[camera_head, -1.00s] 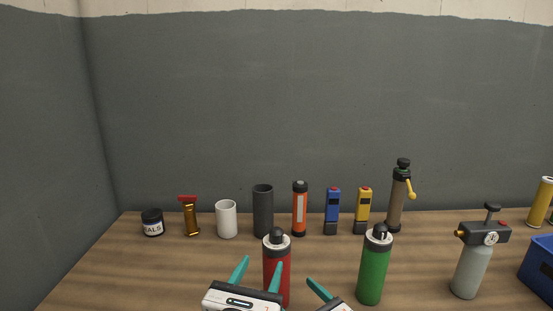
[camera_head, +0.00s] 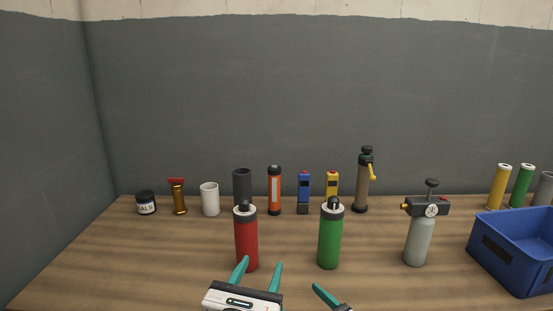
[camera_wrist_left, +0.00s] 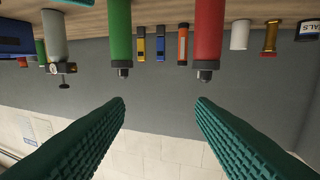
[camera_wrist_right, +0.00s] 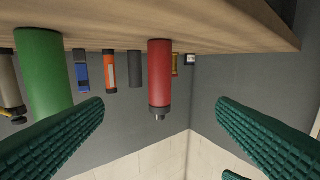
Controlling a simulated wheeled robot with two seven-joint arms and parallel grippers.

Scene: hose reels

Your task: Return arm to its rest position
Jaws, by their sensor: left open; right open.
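My left gripper (camera_head: 260,272) is at the bottom of the head view, its teal fingers spread and empty, in front of the red bottle (camera_head: 246,240). My right gripper enters lower and further right; one teal finger (camera_head: 325,296) shows there, and the rest is cut off by the frame edge. In the right wrist view its two fingers (camera_wrist_right: 160,112) stand wide apart with nothing between them. In the left wrist view the fingers (camera_wrist_left: 160,105) are also apart and empty. The green bottle (camera_head: 330,238) stands upright on the table, behind and above the right gripper's finger.
A grey bottle with a gauge (camera_head: 417,240) and a blue bin (camera_head: 515,262) stand to the right. Along the back are a labelled jar (camera_head: 146,203), a white cup (camera_head: 209,199), a dark cylinder (camera_head: 242,185) and several tools. Bare wooden table (camera_head: 130,260) lies at left.

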